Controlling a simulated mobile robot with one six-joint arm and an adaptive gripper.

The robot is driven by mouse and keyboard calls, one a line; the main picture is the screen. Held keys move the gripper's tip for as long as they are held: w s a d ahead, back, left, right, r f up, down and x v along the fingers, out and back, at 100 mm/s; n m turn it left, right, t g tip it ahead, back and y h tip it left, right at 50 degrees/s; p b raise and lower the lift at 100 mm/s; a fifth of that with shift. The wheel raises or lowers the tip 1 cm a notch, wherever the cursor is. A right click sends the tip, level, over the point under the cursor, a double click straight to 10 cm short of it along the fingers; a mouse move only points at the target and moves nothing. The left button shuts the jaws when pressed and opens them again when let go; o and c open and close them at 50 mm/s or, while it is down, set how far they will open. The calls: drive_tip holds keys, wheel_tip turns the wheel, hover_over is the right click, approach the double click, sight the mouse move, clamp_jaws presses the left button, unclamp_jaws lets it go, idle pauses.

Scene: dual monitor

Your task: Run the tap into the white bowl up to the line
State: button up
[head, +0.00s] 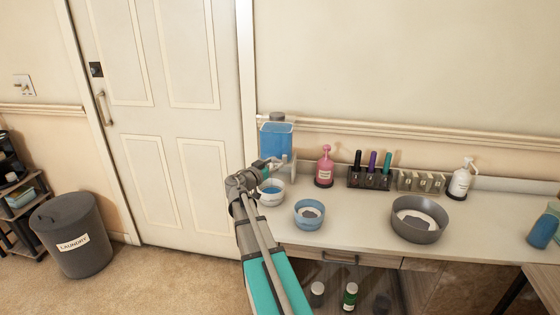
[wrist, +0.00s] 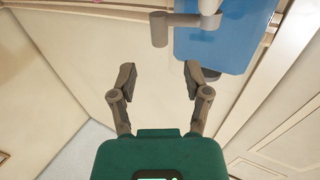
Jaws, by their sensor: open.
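The white bowl (head: 271,199) stands at the left end of the counter, with blue liquid showing inside; I cannot make out a line on it. Above and behind it is a dispenser tank (head: 277,141) of blue liquid, also in the wrist view (wrist: 222,42). The grey tap (wrist: 160,28) sticks out from the tank in the wrist view; in the head view it is mostly hidden by my arm. My gripper (wrist: 160,76) is open and empty, its fingertips short of the tap. In the head view my gripper (head: 268,168) is just above the white bowl, in front of the tank.
A blue bowl (head: 309,222) and a dark grey bowl (head: 418,230) stand to the right on the counter (head: 360,228). Behind them are a pink pump bottle (head: 324,170), a rack of bottles (head: 370,178) and a white pump bottle (head: 460,180). A door is at the left.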

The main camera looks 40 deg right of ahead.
sight(285, 157)
drive_tip(key=shift+v, duration=2.6)
drive_tip(key=shift+v, duration=0.85)
drive_tip(key=shift+d, duration=0.15)
drive_tip(key=x, duration=1.3)
drive_tip(key=shift+d, duration=0.3)
clamp_jaws()
